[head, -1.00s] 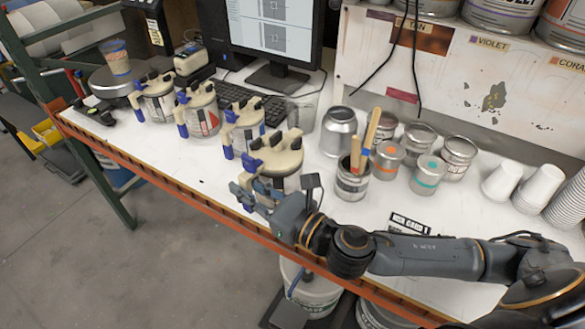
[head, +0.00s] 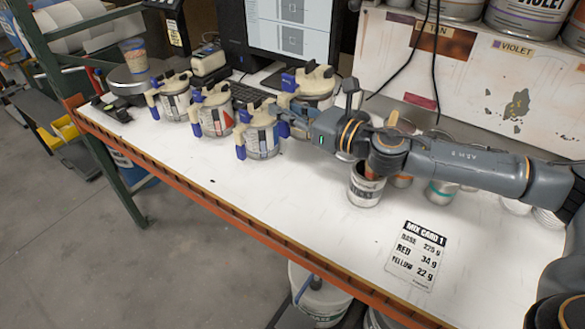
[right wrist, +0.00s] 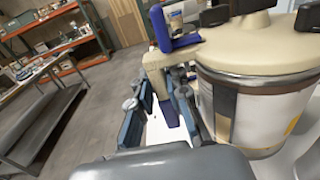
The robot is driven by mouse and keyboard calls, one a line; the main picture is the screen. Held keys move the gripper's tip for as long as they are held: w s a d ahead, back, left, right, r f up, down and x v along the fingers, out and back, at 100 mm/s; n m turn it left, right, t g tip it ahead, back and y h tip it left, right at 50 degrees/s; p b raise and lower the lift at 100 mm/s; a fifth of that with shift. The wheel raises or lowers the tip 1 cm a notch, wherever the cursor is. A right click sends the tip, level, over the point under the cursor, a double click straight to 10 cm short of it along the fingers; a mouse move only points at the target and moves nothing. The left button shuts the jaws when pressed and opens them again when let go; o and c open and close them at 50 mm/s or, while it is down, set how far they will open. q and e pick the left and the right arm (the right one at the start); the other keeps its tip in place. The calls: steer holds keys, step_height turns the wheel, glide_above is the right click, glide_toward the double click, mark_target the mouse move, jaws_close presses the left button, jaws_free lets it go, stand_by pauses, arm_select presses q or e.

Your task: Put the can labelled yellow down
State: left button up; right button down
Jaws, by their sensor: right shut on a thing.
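The held can (head: 310,84) has a cream lid with a dark-tipped, blue-spouted top. It is behind the front row, near the keyboard and monitor. My right gripper (head: 290,114) is shut on its handle side, with the arm reaching in from the right. In the right wrist view the can (right wrist: 262,112) fills the right side, upright, with a yellow-orange mark on its label. The gripper fingers (right wrist: 163,112) are at its left. The can's base is hidden, so I cannot tell whether it touches the table. My left gripper is not in view.
Three similar lidded cans (head: 172,100), (head: 214,115), (head: 260,138) stand in a row to the left. A pot with brushes (head: 366,188) and small tins stand under my arm. A mix card (head: 416,256) lies in front. The table's front middle is clear.

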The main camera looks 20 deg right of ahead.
step_height(320, 180, down, 14)
steer(key=b, duration=0.5)
steer(key=shift+b, duration=0.4)
steer(key=shift+f, duration=0.2)
steer(key=c, duration=1.3)
jaws_free()
steer(key=shift+f, duration=0.1)
